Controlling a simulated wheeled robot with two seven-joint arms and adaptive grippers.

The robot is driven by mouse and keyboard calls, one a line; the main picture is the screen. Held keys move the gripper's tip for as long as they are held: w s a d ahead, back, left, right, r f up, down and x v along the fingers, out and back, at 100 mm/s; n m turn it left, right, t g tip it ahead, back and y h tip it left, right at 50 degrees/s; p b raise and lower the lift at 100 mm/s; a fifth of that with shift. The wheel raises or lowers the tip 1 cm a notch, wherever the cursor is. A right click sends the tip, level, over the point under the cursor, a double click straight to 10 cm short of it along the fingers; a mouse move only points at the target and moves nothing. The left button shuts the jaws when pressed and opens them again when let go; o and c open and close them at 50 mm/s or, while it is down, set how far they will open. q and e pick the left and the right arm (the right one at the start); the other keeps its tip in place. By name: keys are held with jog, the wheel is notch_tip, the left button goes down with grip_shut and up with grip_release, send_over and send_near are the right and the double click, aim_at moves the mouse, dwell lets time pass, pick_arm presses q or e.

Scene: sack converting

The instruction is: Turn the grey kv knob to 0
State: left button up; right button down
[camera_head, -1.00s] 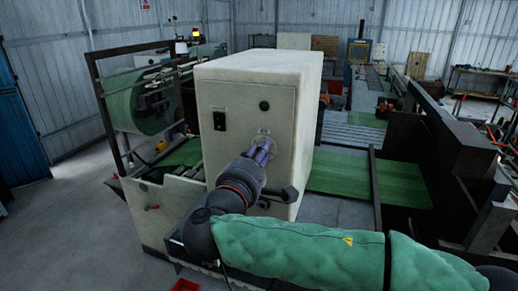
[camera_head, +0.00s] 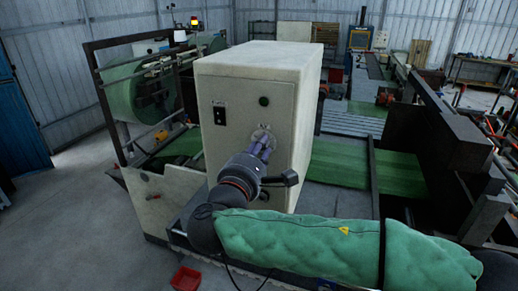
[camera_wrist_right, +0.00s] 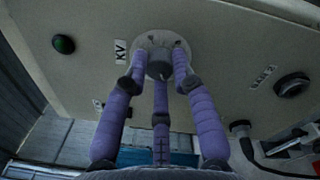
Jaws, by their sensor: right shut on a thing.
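The grey kv knob (camera_wrist_right: 160,66) sits on a round pale dial plate (camera_wrist_right: 150,41) on the cabinet's panel, with a "KV" label (camera_wrist_right: 121,51) beside it in the right wrist view. My right gripper (camera_wrist_right: 160,76) has its purple-padded fingers closed around the knob. In the head view, my right gripper (camera_head: 263,141) reaches up to the cabinet's front and its fingers mostly hide the knob. The knob's pointer and the dial marks are too small to read. My left gripper is in neither view.
The cream cabinet (camera_head: 240,104) carries a green button (camera_head: 264,100) and a black switch (camera_head: 219,116). In the right wrist view a black round control (camera_wrist_right: 292,84) sits to the right. A red tray (camera_head: 186,279) lies on the floor. Green sacking (camera_head: 340,166) runs behind the cabinet.

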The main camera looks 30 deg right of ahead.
jog(key=c, duration=1)
grip_release()
jog(key=v, duration=1.2)
jog(key=shift+f, duration=0.1)
jog(key=shift+w, duration=0.1)
